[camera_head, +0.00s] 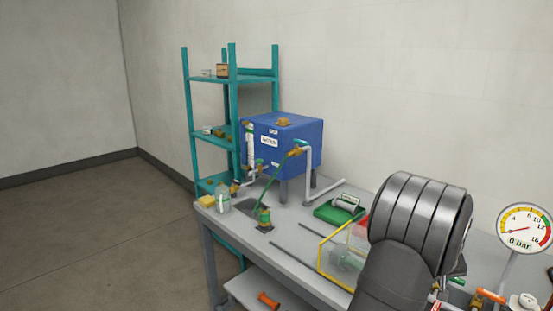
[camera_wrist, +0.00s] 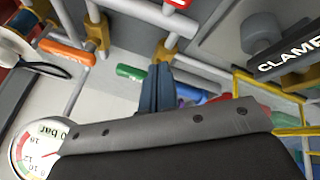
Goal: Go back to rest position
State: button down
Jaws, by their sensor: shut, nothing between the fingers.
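My gripper (camera_wrist: 158,76) shows in the wrist view as two dark blue-grey fingers side by side. They are shut, with nothing between them. They are near the pipework, close to a green valve handle (camera_wrist: 131,72) and a brass fitting (camera_wrist: 166,48); I cannot tell whether they touch anything. In the head view my dark arm covers the right part of the bench, and the gripper itself is hidden behind it.
An orange handle (camera_wrist: 66,51), white pipes, a block marked CLAMP (camera_wrist: 285,48) and a pressure gauge (camera_head: 525,228) surround the gripper. A teal shelf (camera_head: 233,92) stands behind.

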jog(key=s+d+r+n+t, duration=0.2)
jog(key=s+r+n, duration=0.1)
jog(key=s+r, duration=0.3)
jog(key=shift+m, duration=0.3)
jog(key=w+f, duration=0.4)
jog(key=shift+w+a, duration=0.1)
jog(key=shift+w, duration=0.2)
jog(key=shift+w+a+f+m+g, duration=0.75)
jog(key=shift+a+f+m+g, duration=0.25)
jog(key=shift+f+m+g, duration=0.15)
jog(key=shift+w+a+f+m+g+h, duration=0.15)
jog(key=shift+w+a+f+m+g, duration=0.15)
jog(key=shift+m, duration=0.4)
jog(key=shift+w+a+f+m+g+h, duration=0.2)
jog(key=shift+w+m+g, duration=0.15)
jog(key=shift+m, duration=0.3)
jog(key=shift+w+a+m+g+h, duration=0.2)
jog(key=shift+w+m+g+h, duration=0.35)
jog(key=shift+m, duration=0.45)
jog(key=shift+w+r+m+g+h, duration=0.15)
jog(key=shift+w+m+g+h, duration=0.25)
jog(key=shift+m, duration=0.5)
jog(key=shift+w+a+m+g, duration=0.1)
jog(key=shift+w+m+g, duration=0.35)
jog(key=shift+m, duration=0.35)
